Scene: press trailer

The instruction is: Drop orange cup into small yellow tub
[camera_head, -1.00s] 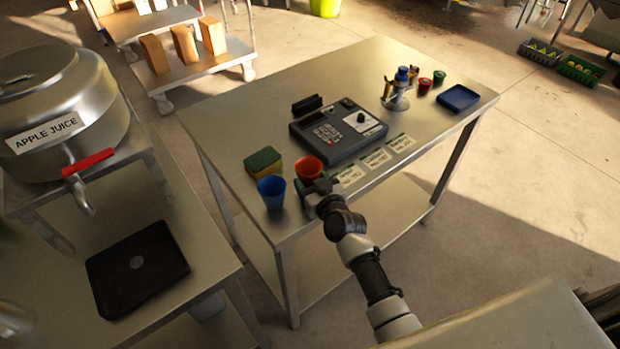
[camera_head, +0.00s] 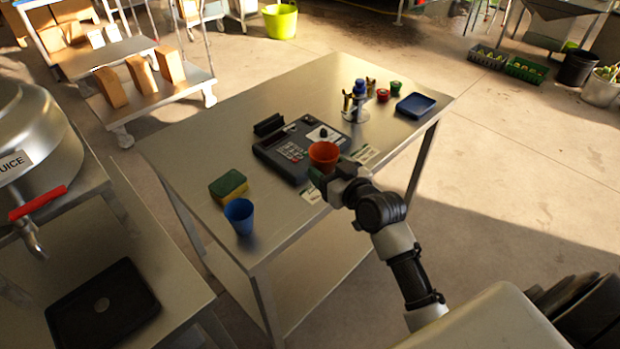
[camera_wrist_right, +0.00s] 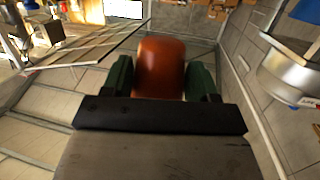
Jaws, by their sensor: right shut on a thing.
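The orange cup (camera_head: 323,153) is held up above the front edge of the metal table, in front of the keypad device. My right gripper (camera_head: 322,178) is shut on it. In the right wrist view the cup (camera_wrist_right: 160,66) sits between the two green fingers of the gripper (camera_wrist_right: 163,85). A yellow-green tub (camera_head: 281,20) stands on the floor at the top of the head view, beyond the table and apart from the cup. My left gripper is not in view.
On the table (camera_head: 185,150) are a blue cup (camera_head: 239,216), a sponge (camera_head: 228,187), the keypad device (camera_head: 290,150), labels, small jars and a blue tray (camera_head: 415,105). A trolley with cartons (camera_head: 140,75) stands at the upper left.

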